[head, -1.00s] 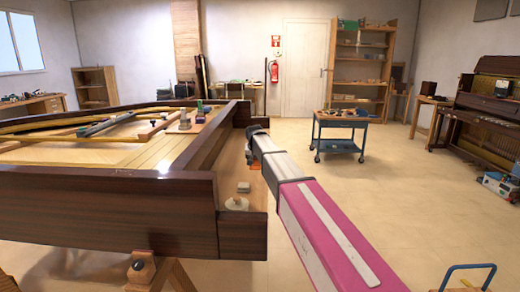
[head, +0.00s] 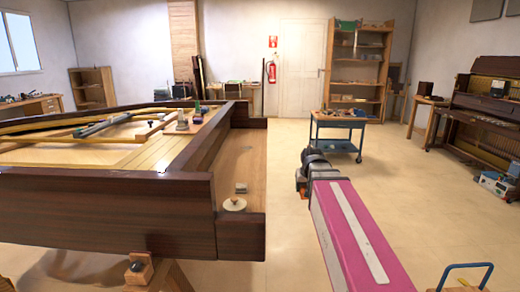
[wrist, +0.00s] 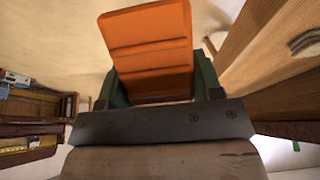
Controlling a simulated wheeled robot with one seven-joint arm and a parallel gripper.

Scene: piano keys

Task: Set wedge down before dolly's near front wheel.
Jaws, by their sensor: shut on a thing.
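My gripper (wrist: 160,88) is shut on an orange ridged wedge (wrist: 150,40), held between its green fingers in the wrist view. In the head view the arm reaches forward over open floor, right of the piano case, and the dark wrist hides the wedge. A low wooden platform with a blue handle (head: 468,267), which looks like the dolly, is cut off at the bottom right of the head view. Its wheels are out of sight. The gripper is well apart from it.
A large dark wooden piano case (head: 110,215) on trestles fills the left. A blue wheeled cart (head: 338,126) stands farther back. An upright piano (head: 485,120) and a blue box (head: 497,185) are at the right. The floor (head: 420,200) between them is clear.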

